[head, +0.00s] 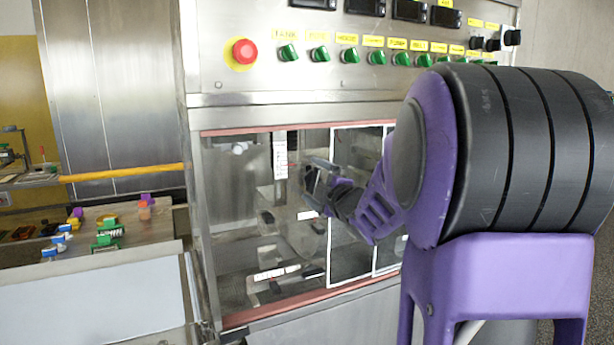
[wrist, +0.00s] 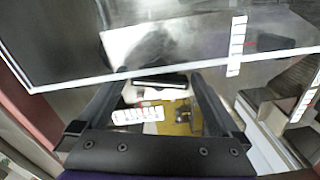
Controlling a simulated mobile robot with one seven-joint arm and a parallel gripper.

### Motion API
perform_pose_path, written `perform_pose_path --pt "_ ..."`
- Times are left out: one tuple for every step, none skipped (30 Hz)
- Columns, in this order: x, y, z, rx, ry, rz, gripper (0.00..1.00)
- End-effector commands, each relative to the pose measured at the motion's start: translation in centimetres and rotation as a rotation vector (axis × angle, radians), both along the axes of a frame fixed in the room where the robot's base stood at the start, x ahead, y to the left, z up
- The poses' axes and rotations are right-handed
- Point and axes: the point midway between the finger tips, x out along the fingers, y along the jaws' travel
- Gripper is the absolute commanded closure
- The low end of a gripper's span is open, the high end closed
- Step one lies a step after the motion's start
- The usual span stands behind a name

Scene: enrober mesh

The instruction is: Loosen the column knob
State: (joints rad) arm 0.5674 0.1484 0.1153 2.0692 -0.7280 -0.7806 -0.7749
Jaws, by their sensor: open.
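My gripper (head: 318,188) is at the front opening of the steel machine (head: 240,260), in front of its interior. In the wrist view my gripper (wrist: 155,82) is open, its two dark fingers spread with nothing seen held between them. Beyond the fingers are a white labelled strip (wrist: 138,115) and a yellow plate with a small dark round part (wrist: 183,116). I cannot tell whether that part is the column knob. A white scale strip (head: 280,155) stands upright inside the machine, left of my gripper; no knob is clear beside it. My arm hides the right part of the interior.
White-edged clear panels (head: 350,265) cover the right of the opening. A control panel above carries a red stop button (head: 244,52) and several green switches (head: 288,53). A table (head: 165,228) with small coloured items is at left. A yellow bar (head: 120,173) runs behind it.

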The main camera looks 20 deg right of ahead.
Motion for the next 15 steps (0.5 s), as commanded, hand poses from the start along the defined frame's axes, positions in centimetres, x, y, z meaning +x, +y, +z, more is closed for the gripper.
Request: perform_pose_path --pt "-0.04 -0.05 0.02 0.000 0.000 0.000 0.00" --pt "-0.06 -0.06 0.02 0.000 0.000 0.000 0.00" --pt "-0.07 -0.07 0.01 0.000 0.000 0.000 0.00" --pt "-0.08 -0.08 0.00 0.000 0.000 0.000 0.00" --pt "-0.08 -0.08 0.00 0.000 0.000 0.000 0.00" --pt "-0.08 -0.07 -0.01 0.000 0.000 0.000 0.00" --pt "-0.08 -0.07 -0.01 0.000 0.000 0.000 0.00" --pt "-0.08 -0.07 -0.02 0.000 0.000 0.000 0.00" --pt "-0.08 -0.07 -0.02 0.000 0.000 0.000 0.00" --pt "-0.08 -0.07 -0.02 0.000 0.000 0.000 0.00" --pt "-0.08 -0.07 -0.02 0.000 0.000 0.000 0.00" --pt "-0.08 -0.06 -0.01 0.000 0.000 0.000 0.04" --pt "-0.08 -0.07 -0.02 0.000 0.000 0.000 0.09" --pt "-0.08 -0.06 -0.01 0.000 0.000 0.000 0.14" --pt "-0.08 -0.06 -0.01 0.000 0.000 0.000 0.22"
